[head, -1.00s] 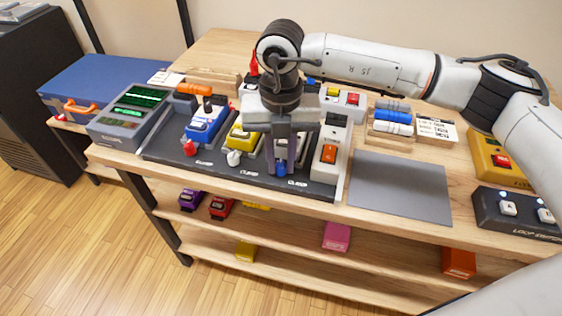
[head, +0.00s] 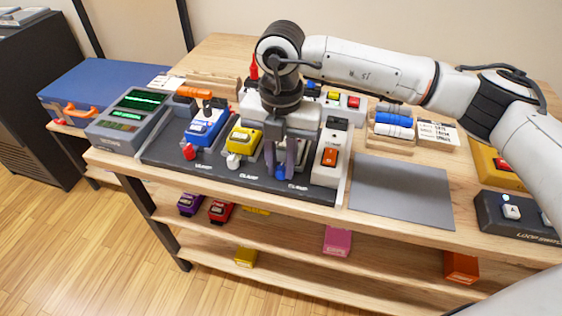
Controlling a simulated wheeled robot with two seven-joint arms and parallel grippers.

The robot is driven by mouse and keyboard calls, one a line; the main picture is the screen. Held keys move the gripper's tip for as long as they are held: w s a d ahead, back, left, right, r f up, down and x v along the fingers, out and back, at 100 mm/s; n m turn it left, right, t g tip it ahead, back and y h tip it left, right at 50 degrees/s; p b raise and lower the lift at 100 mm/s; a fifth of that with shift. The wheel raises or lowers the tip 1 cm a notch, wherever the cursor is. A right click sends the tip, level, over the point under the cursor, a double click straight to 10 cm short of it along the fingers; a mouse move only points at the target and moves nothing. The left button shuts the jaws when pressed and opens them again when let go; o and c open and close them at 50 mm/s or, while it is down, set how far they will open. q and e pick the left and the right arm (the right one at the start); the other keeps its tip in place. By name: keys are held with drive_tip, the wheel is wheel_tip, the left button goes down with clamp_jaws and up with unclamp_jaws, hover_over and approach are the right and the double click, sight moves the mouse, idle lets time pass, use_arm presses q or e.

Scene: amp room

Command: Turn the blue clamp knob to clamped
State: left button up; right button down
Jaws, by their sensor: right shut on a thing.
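A red knob (head: 188,152) and a white knob (head: 233,161) sit to the left on the same board. My left gripper is not in view.
A blue pedal (head: 206,127) and a yellow pedal (head: 243,139) stand left of the gripper. A white unit with an orange switch (head: 329,158) stands close on its right. A bare grey mat (head: 402,190) lies farther right. A scope box (head: 130,118) stands at the left.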

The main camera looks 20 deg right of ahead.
sight(281, 166)
drive_tip(key=shift+w+r, duration=0.1)
drive_tip(key=c, duration=1.9)
unclamp_jaws()
drive_tip(key=shift+o, duration=0.2)
wheel_tip(281, 166, up, 10)
drive_tip(key=shift+r, duration=0.15)
